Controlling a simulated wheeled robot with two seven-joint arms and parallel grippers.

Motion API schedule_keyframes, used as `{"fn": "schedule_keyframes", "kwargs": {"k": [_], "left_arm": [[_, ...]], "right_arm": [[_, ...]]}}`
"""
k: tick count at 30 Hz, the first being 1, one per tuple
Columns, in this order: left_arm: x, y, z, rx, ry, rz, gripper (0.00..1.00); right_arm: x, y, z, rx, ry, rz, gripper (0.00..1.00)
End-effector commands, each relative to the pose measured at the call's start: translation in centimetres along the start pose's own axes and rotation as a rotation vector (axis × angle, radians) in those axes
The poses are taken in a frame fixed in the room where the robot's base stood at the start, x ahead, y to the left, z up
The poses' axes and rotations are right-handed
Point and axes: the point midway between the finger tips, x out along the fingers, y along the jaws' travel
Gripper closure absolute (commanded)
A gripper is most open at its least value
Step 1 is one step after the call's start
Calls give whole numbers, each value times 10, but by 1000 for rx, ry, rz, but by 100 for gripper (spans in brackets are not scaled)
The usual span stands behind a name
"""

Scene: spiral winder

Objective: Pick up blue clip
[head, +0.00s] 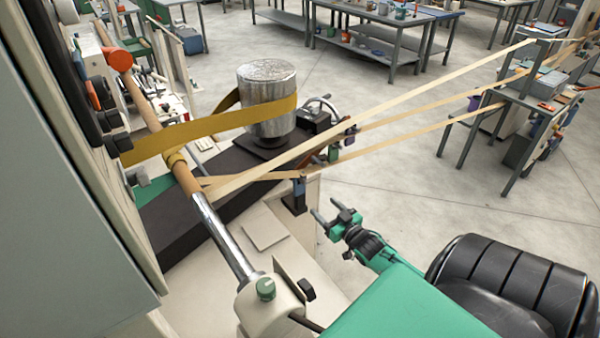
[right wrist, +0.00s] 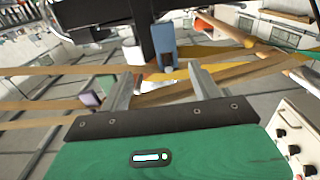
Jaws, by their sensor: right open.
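The blue clip (head: 299,187) sits on a pale strap, above a dark post at the near corner of the machine. In the right wrist view the blue clip (right wrist: 163,46) is just beyond the fingertips, roughly between them. My right gripper (head: 326,212) is open and empty, to the right of and a little below the clip in the head view. In the right wrist view, the two fingers of the right gripper (right wrist: 161,74) stand apart with no clip between them. My left gripper is out of view.
Pale straps (head: 420,118) run from the machine to a rack at the right. A green clip (head: 333,153) and a purple clip (head: 350,136) sit farther along. A metal cylinder (head: 266,95) wrapped with yellow band stands behind.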

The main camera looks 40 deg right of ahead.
Motion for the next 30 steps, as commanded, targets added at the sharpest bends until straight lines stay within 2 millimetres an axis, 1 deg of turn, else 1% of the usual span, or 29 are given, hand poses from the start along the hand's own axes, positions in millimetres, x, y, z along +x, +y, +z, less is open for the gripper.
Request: {"fn": "schedule_keyframes", "kwargs": {"k": [2,6,10,15,23,30], "left_arm": [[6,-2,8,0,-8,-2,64],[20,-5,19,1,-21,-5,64],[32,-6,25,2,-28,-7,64],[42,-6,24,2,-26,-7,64],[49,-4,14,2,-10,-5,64],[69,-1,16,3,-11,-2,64]], "right_arm": [[8,-2,1,6,7,0,36],[33,-2,3,4,9,0,36],[56,-2,2,4,8,0,36],[77,-2,2,4,4,1,36],[92,-4,-1,5,5,0,36],[123,-9,-1,4,5,1,36]]}}
